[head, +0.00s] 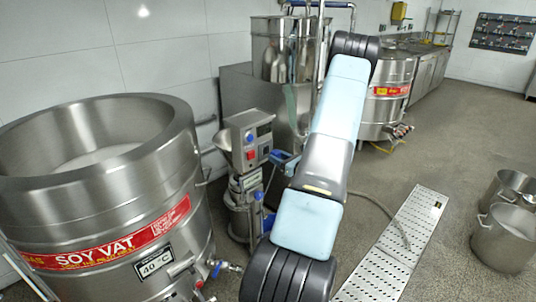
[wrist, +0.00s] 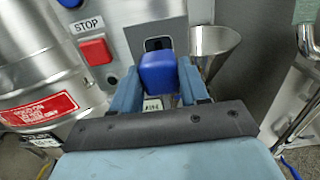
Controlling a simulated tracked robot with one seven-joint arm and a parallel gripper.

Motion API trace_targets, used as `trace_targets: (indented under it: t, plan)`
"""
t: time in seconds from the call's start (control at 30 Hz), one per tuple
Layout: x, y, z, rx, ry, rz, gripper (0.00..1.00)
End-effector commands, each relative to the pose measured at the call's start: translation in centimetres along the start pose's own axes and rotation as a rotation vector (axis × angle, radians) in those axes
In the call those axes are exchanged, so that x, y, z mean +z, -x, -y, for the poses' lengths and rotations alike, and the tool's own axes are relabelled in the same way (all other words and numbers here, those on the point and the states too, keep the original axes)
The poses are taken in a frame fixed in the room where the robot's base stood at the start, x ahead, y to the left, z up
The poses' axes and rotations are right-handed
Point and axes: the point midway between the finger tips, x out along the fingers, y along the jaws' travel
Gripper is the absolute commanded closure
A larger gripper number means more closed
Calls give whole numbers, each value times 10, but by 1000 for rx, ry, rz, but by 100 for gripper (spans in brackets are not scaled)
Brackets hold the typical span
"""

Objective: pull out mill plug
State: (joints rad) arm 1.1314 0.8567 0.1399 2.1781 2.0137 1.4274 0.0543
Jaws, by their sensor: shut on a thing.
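The mill (head: 247,140) stands beside the soy vat in the head view, with a grey control box, a red button and blue parts. In the wrist view the blue mill plug (wrist: 158,74) is between the blue fingers of my gripper (wrist: 160,88), which is shut on it. In the head view my gripper (head: 284,162) is beside the control box, and the plug is not clearly seen.
A red STOP button (wrist: 96,51) is left of the plug, and a metal funnel (wrist: 213,42) is to the right. The large soy vat (head: 100,190) fills the left. A floor grate (head: 395,250) and metal pots (head: 505,238) are at the right.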

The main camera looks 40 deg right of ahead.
Motion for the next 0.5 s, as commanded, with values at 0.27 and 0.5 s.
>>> trace_targets:
  t: [0.27,0.5]
  plan:
    - [0,9,0,-1,0,-1,100]
    - [0,16,0,0,0,0,100]
